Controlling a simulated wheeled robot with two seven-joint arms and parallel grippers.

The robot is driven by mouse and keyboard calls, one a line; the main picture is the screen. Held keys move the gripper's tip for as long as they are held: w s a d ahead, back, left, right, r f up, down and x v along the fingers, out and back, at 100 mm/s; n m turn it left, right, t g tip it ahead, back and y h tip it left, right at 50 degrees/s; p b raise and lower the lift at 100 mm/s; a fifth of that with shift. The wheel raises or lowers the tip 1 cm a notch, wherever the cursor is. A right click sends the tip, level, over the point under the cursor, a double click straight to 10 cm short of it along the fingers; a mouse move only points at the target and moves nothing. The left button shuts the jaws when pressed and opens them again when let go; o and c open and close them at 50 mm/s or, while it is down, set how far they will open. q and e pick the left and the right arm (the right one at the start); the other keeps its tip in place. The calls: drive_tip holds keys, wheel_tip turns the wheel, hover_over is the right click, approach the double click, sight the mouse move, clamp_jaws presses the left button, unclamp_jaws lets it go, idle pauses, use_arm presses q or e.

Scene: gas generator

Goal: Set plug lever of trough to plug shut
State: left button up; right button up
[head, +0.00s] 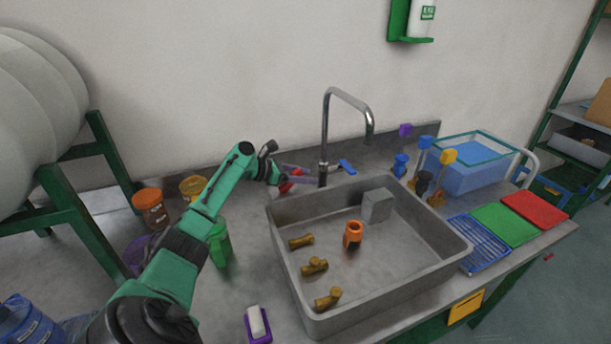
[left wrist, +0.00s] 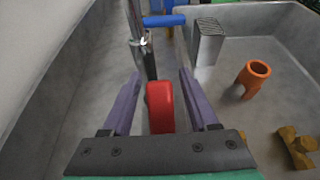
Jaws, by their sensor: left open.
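The grey trough (head: 300,305) is set in the counter, with a tall metal tap (head: 324,140) at its back edge. A red handle (left wrist: 160,108) lies between the two purple fingers of my left gripper (left wrist: 158,82) in the left wrist view, with gaps on both sides. In the head view the red handle (head: 286,187) shows partly behind my open left gripper (head: 308,174), left of the tap's foot. A blue handle (head: 347,166) sticks out right of the tap; it is also in the left wrist view (left wrist: 165,20). Which handle is the plug lever is not marked. My right gripper is out of view.
The trough holds an orange pipe piece (head: 352,235), several brass fittings (head: 315,266) and a grey block (head: 377,206). Orange (head: 150,208) and green (head: 219,245) containers stand beside my left arm. Brushes (head: 424,160) and a glass tank (head: 470,178) stand at right.

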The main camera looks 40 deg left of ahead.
use_arm(q)
drive_tip(key=shift+w+d, duration=0.15)
drive_tip(key=c, duration=0.4)
clamp_jaws()
idle(1.0)
